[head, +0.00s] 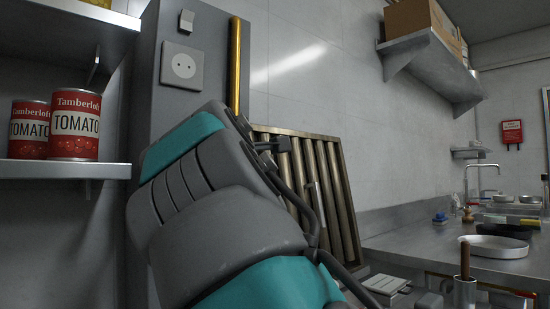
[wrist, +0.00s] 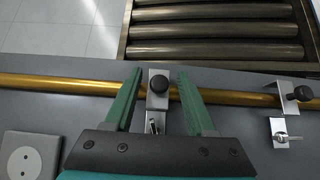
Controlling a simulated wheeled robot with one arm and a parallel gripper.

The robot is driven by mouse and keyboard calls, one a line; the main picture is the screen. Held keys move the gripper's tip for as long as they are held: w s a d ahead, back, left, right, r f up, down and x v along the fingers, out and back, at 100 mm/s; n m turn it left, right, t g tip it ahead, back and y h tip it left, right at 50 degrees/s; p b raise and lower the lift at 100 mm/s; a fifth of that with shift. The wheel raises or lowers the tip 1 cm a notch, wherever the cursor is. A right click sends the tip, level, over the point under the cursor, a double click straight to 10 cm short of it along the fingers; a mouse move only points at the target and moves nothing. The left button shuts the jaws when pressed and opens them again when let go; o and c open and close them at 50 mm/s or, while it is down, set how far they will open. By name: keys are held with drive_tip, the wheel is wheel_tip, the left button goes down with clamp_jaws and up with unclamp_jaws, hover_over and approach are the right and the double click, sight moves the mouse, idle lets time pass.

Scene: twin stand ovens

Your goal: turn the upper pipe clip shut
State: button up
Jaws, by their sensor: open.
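The upper pipe clip (wrist: 159,97) is a small metal bracket with a black round knob (wrist: 157,82), on the brass-coloured pipe (wrist: 60,86). My gripper (wrist: 160,73) is open, one green finger on each side of this clip and its knob, reaching across the pipe. I cannot tell if the fingers touch the clip. A small metal catch (wrist: 155,123) shows between the fingers, below the knob. In the head view the pipe (head: 235,65) runs upright on a grey panel; my arm hides the clips and most of my gripper.
A second clip (wrist: 292,93) with a black knob sits farther right along the pipe, beside a metal catch (wrist: 283,134). A wall socket (head: 182,66) is left of the pipe. A slatted metal rack (head: 325,190) stands to its right. Tomato cans (head: 75,125) stand on a shelf.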

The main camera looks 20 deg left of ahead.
drive_tip(key=shift+s, duration=0.1)
drive_tip(key=b+v, duration=0.4)
drive_tip(key=v, duration=0.3)
drive_tip(key=shift+s, duration=0.3)
drive_tip(key=shift+d, duration=0.1)
